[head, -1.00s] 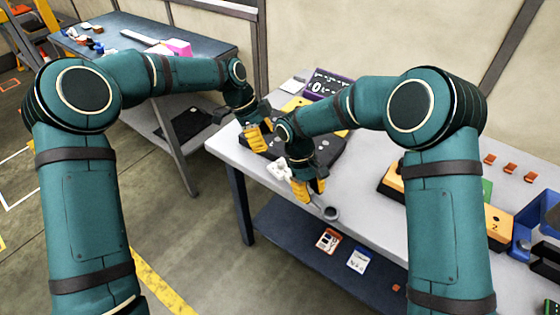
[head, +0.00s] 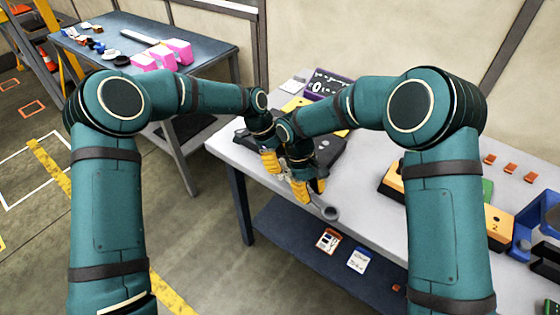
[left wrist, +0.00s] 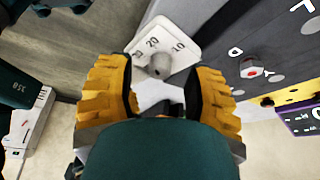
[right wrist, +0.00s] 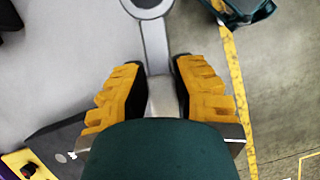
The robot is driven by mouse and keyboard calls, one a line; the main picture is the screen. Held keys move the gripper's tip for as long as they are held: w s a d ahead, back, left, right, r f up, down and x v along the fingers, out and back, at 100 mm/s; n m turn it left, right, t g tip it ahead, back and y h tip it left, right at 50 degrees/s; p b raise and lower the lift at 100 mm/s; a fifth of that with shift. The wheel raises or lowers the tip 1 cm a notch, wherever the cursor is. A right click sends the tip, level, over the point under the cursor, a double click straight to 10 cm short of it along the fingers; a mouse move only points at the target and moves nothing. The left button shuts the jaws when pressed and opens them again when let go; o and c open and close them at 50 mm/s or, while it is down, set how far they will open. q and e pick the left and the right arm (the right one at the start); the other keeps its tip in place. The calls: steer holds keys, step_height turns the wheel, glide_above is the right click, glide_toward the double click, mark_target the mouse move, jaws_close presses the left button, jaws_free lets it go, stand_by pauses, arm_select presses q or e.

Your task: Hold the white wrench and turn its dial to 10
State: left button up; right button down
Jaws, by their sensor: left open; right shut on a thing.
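The wrench's grey handle (right wrist: 160,95) lies between the fingers of my right gripper (right wrist: 160,75), which is shut on it. Its ring end (head: 330,213) sticks out over the front table edge in the head view. The wrench's white dial plate (left wrist: 172,32), with 10 and 20 readable, shows in the left wrist view. A grey knob (left wrist: 159,66) stands on the plate. My left gripper (left wrist: 161,88) is open, its fingers on either side just short of the knob; contact is not clear. The knob's exact setting cannot be told. In the head view my left gripper (head: 271,162) hides the dial.
A dark case (head: 325,150) lies behind the grippers on the white table (head: 370,205). Yellow blocks and a blue bin (head: 530,230) are at the right. Another table (head: 90,48) with pink boxes stands back left.

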arm_select(q)
steer(key=shift+d+f, duration=0.15)
steer(key=shift+f, duration=0.25)
jaws_close()
steer(key=shift+m, duration=0.5)
steer(key=m+g, duration=0.1)
steer(key=m, duration=0.1)
steer(key=m+g+y, duration=0.1)
steer(key=m, duration=0.2)
steer(key=shift+d+m, duration=0.1)
steer(key=shift+m, duration=0.2)
steer(key=m+y, duration=0.1)
steer(key=m, duration=0.1)
steer(key=m+g+y, duration=0.1)
steer(key=m, duration=0.2)
steer(key=shift+m, duration=0.4)
